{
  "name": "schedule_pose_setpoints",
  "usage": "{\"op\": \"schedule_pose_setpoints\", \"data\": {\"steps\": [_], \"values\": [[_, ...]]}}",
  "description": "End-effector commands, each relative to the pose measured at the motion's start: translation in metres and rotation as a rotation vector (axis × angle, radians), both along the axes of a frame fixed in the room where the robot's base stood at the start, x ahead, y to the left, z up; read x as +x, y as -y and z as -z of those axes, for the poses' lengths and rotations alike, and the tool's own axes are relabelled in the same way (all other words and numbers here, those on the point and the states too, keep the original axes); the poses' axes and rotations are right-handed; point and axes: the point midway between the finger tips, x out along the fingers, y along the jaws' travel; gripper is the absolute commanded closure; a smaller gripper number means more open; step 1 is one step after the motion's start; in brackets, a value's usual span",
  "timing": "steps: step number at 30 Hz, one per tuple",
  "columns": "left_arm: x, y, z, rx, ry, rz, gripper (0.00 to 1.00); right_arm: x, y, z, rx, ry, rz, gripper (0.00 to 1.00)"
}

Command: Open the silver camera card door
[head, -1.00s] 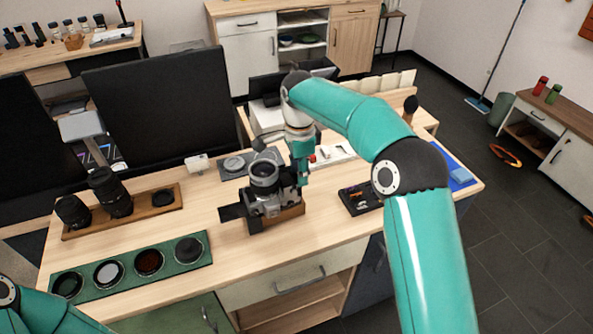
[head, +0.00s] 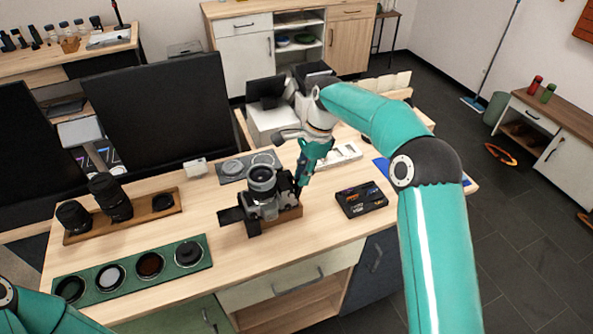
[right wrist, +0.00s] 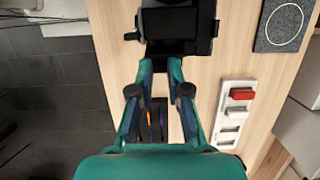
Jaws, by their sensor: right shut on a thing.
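The silver camera (head: 269,207) stands on a wooden block on the table, its lens upward and a dark flap (head: 232,215) out to its left. My right gripper (head: 298,187) is at the camera's right side, slanting down from the upper right. In the right wrist view, its fingertips (right wrist: 160,66) meet the edge of the dark camera body (right wrist: 178,24), with a small dark part between them. It is shut on what seems to be the card door, mostly hidden by the fingers. Only part of my left arm shows at the lower left; its gripper is out of view.
A black card case (head: 362,199) lies close to the right of the camera. A green filter mat (head: 128,282) and a wooden lens tray (head: 140,219) lie to the left. A grey mat (head: 231,177) and a white tray (head: 347,157) lie behind. Table in front is clear.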

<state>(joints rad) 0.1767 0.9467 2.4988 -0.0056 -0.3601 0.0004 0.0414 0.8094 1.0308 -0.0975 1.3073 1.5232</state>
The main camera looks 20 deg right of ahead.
Motion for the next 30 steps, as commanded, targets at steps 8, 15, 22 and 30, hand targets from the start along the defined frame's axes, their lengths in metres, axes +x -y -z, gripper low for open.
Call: {"op": "schedule_pose_setpoints", "data": {"steps": [8, 15, 22, 30], "values": [[0.000, 0.000, -0.025, 0.000, 0.000, 0.000, 0.60, 0.001, 0.017, 0.002, 0.203, -0.005, 0.006, 1.00], [0.000, 0.000, -0.035, 0.000, 0.000, 0.000, 0.60, 0.002, 0.024, 0.008, 0.319, -0.008, 0.003, 1.00], [0.000, 0.000, -0.037, 0.000, 0.000, 0.000, 0.60, 0.002, 0.026, 0.010, 0.360, -0.007, 0.001, 1.00], [0.000, 0.000, -0.037, 0.000, 0.000, 0.000, 0.60, 0.002, 0.026, 0.011, 0.362, -0.007, 0.001, 1.00]]}}
